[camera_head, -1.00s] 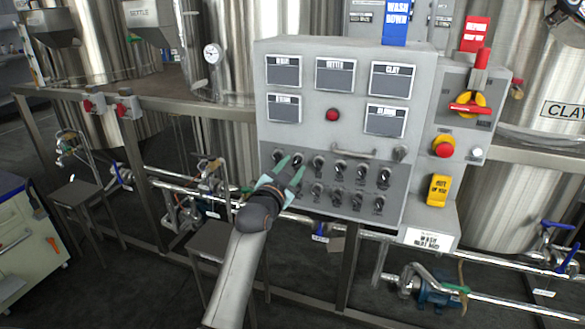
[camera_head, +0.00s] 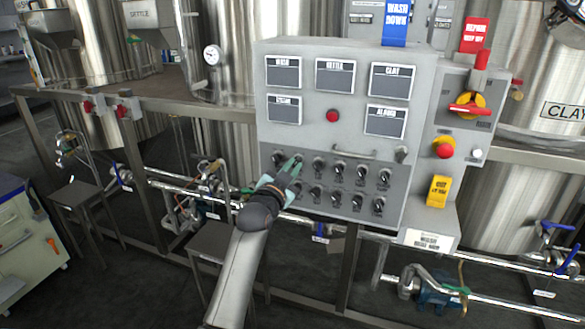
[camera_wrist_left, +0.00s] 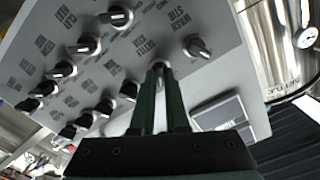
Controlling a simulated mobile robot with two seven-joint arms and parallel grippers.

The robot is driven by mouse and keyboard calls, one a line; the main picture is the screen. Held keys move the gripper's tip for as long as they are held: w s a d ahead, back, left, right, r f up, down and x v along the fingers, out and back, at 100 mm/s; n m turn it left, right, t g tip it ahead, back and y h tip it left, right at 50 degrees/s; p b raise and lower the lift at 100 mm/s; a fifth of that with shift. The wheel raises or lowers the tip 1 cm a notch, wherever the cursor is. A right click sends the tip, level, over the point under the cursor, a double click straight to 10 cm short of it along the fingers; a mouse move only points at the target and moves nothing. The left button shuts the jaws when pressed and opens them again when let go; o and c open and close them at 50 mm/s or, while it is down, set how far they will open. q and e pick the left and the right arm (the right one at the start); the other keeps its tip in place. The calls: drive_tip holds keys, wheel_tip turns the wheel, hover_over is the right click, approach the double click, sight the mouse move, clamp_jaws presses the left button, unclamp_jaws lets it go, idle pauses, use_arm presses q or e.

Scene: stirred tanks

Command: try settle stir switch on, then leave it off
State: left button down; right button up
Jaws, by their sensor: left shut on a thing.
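The grey control panel (camera_head: 345,135) stands in the middle of the head view, with two rows of black rotary switches on its lower part. My left gripper (camera_head: 295,160) reaches up from below to the upper row, near its left end. It is shut on the settle stir switch (camera_wrist_left: 161,66), second from the end of that row. In the left wrist view my green fingers (camera_wrist_left: 162,80) close around this switch and hide most of it, so its setting cannot be read. The wash stir switch (camera_wrist_left: 198,47) sits beside it, apart from the fingers. My right gripper is not in view.
A grey box with a red-and-yellow isolator handle (camera_head: 470,104) and a red stop button (camera_head: 444,149) stands right of the panel. A yellow tag (camera_head: 438,190) hangs below. A red lamp (camera_head: 333,115) sits above the switches. Pipes and a pump (camera_head: 437,291) lie underneath.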

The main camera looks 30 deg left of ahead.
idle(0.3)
use_arm(q)
drive_tip(key=shift+r+n+p, duration=0.1)
drive_tip(key=shift+n+p, duration=0.2)
drive_tip(key=shift+p, duration=0.2)
drive_tip(key=shift+r+n+p, duration=0.1)
drive_tip(key=shift+n+p, duration=0.5)
drive_tip(key=shift+p, duration=0.05)
drive_tip(key=shift+n+p, duration=0.8)
drive_tip(key=shift+p, duration=0.05)
drive_tip(key=n+p, duration=0.2)
drive_tip(key=shift+n, duration=0.4)
drive_tip(key=n+p, duration=0.1)
drive_tip(key=n, duration=0.1)
drive_tip(key=shift+n+p, duration=0.3)
drive_tip(key=shift+p, duration=0.05)
drive_tip(key=shift+n+p, duration=0.75)
drive_tip(key=shift+n, duration=0.85)
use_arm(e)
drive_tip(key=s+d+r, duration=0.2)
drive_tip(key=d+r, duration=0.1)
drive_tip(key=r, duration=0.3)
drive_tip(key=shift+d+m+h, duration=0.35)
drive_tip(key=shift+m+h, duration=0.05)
